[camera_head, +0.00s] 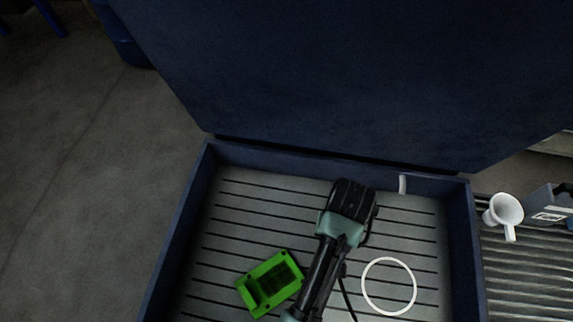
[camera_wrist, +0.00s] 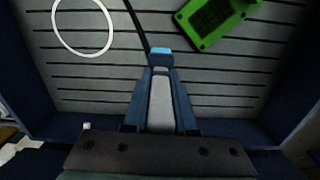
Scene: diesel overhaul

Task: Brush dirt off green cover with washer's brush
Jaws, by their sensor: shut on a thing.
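The green cover (camera_head: 270,283) lies on the slatted floor of the washer basin, left of my arm in the head view. It is a shallow rectangular part with a dark patch inside; whether that is dirt or shadow I cannot tell. In the wrist view the cover (camera_wrist: 213,22) shows at the top right, apart from my gripper. My gripper (camera_wrist: 161,78) is shut on the washer's brush (camera_wrist: 161,52), whose light-blue end shows past the fingertips with a black hose leading away. In the head view my arm hides the fingers and brush.
A white ring (camera_head: 389,286) lies on the basin floor right of my arm. Dark blue walls (camera_head: 178,235) enclose the basin, with a large raised lid (camera_head: 340,80) behind. A white funnel-like cup (camera_head: 505,211) stands on the ribbed surface outside, at right.

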